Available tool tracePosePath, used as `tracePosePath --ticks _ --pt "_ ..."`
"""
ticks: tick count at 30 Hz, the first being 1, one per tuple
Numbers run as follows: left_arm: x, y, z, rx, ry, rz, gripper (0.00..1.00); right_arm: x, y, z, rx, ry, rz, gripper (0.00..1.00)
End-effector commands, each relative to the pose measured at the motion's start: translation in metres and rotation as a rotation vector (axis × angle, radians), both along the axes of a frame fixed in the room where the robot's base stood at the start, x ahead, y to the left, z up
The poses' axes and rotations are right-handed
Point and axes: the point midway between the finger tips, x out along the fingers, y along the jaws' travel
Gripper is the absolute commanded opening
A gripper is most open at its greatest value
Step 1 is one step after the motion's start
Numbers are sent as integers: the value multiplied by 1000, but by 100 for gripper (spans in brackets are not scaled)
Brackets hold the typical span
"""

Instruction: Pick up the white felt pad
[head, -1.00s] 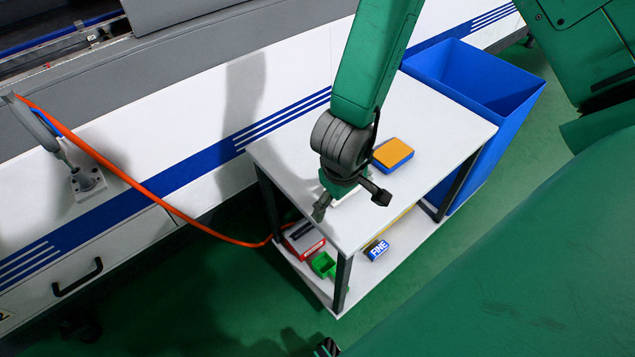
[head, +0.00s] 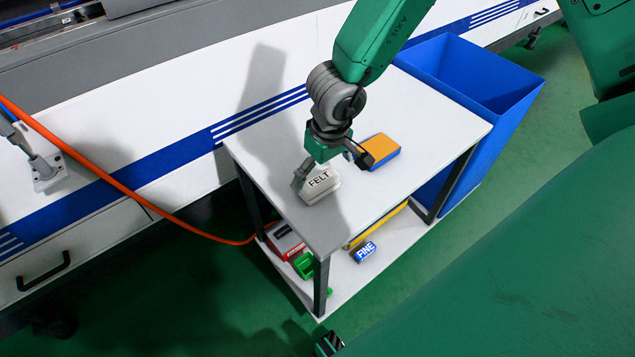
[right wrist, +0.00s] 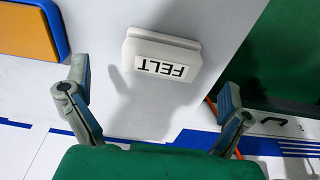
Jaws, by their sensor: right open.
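The white felt pad (head: 320,188), a small block labelled FELT, lies on the top of the white table (head: 420,125). In the right wrist view the felt pad (right wrist: 161,55) lies ahead of the fingertips, sideways between their lines, with its label upside down. My right gripper (head: 331,170) is open and empty, just above the pad on its far side. In the right wrist view the two fingers of the right gripper (right wrist: 152,92) are spread wide, apart from the pad. My left gripper is not in view.
An orange and blue block (head: 380,151) lies close to the right gripper. A blue bin (head: 470,130) stands right of the table. The lower shelf holds a red box (head: 286,241), a green container (head: 304,264) and a block labelled FINE (head: 363,252). An orange hose (head: 130,186) runs at left.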

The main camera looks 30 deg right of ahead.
Motion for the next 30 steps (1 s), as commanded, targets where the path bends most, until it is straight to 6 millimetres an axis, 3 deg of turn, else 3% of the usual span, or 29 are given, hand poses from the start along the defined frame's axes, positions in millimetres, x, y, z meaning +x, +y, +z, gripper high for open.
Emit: tracePosePath --ticks 10,18,19,23,30 --pt "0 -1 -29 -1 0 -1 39 8 8 -46 -6 3 0 100" --pt "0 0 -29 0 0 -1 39 9 6 -49 -4 0 0 100" --pt "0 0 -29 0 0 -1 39 9 5 -49 -3 1 0 96" --pt "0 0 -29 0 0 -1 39 9 4 -50 -2 1 -1 52" --pt "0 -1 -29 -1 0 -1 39 8 4 -51 -5 4 -2 52"
